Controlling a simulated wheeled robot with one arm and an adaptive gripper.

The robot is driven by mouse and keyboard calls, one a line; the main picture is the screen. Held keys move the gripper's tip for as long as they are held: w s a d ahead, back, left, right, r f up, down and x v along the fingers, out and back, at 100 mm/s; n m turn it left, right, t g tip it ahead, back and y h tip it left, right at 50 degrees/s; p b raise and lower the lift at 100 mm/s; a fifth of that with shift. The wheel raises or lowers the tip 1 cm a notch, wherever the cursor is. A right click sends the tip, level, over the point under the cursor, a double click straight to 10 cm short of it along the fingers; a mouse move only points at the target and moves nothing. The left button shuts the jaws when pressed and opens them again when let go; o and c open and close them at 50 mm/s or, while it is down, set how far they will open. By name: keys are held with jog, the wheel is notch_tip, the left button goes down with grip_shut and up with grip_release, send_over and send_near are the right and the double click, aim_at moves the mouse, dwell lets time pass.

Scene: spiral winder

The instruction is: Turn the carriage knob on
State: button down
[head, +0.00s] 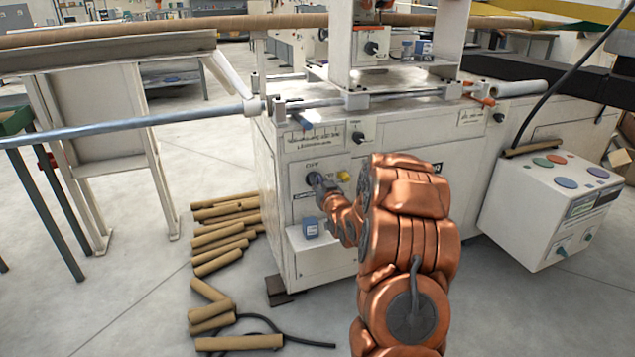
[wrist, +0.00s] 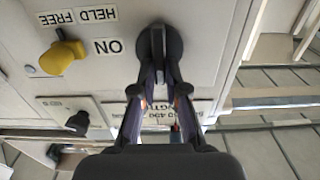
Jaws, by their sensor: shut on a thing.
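A round black knob (wrist: 150,48) sits on the machine's white front panel, with the label ON beside it in the upside-down wrist view. My gripper (wrist: 160,75) is shut on this knob, its two fingers closing on the raised grip. In the head view my gripper (head: 323,188) reaches the same knob (head: 313,177) at the left of the front panel. The small label above the knob is too blurred to read surely. My fingers hide part of the grip.
A yellow knob (wrist: 63,57) with labels HELD and FREE is close beside. Another black knob (head: 358,137) is higher on the panel. Cardboard tubes (head: 223,240) lie on the floor at left; a control box (head: 553,205) stands right.

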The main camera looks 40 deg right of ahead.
jog(key=shift+r+m+p, duration=0.1)
jog(key=shift+m+p, duration=0.2)
jog(key=shift+p, duration=0.25)
jog(key=m+p, duration=0.1)
jog(key=m, duration=0.4)
jog(key=d+f+m+p, duration=0.1)
jog(key=m, duration=0.5)
jog(key=f+m+p, duration=0.1)
jog(key=m+p, duration=0.1)
jog(key=m, duration=0.4)
jog(key=shift+s+d, duration=0.15)
jog(key=shift+s, duration=0.05)
jog(key=shift+r, duration=0.1)
dwell(0.4)
jog(key=c, duration=1.2)
grip_release()
jog(key=shift+s, duration=0.15)
